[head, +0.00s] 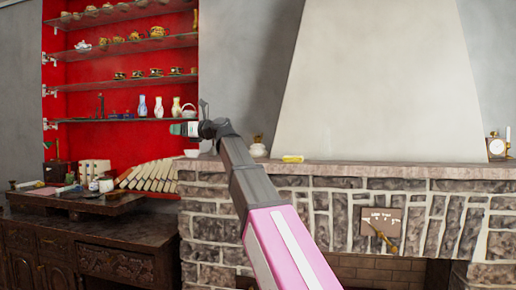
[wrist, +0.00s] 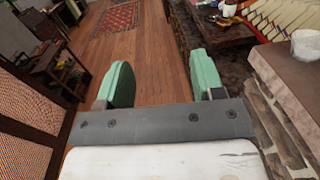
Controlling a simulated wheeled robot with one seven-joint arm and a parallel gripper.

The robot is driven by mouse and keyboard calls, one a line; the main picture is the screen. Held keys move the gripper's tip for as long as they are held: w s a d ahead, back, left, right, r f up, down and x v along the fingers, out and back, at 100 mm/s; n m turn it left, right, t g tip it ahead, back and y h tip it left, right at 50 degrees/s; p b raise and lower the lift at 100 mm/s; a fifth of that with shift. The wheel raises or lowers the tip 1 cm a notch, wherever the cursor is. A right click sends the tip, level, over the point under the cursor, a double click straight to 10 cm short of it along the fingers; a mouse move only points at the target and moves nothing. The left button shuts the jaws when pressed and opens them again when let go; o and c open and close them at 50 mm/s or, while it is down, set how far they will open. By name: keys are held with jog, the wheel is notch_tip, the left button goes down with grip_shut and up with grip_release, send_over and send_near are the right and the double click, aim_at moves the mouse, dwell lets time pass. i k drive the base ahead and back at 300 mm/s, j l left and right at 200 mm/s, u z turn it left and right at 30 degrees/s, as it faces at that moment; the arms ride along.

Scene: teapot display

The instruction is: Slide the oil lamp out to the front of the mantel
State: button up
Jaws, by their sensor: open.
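What looks like the oil lamp (head: 258,150), a round white body with a small brass-coloured top, stands upright on the stone mantel (head: 400,171). It is toward the mantel's left part, just right of my arm in the head view. My gripper (head: 184,129) is up to the left of the lamp, in front of the red shelf niche, and apart from the lamp. In the wrist view, my gripper (wrist: 163,80) has its two green fingers wide apart with nothing between them. The lamp is not visible in the wrist view.
A white bowl (head: 192,153) sits at the mantel's left end. A yellow object (head: 293,158) lies right of the lamp, and a clock (head: 497,146) stands at the far right. Glass shelves (head: 130,119) hold vases and teapots. The mantel between yellow object and clock is clear.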

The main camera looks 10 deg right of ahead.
aim_at(257, 149)
jog(key=j+z, duration=0.4)
jog(key=j, duration=0.2)
jog(key=j+z, duration=0.4)
jog(key=j, duration=0.2)
jog(key=k+j+z, duration=0.15)
jog(key=j+z, duration=0.25)
jog(key=j, duration=0.2)
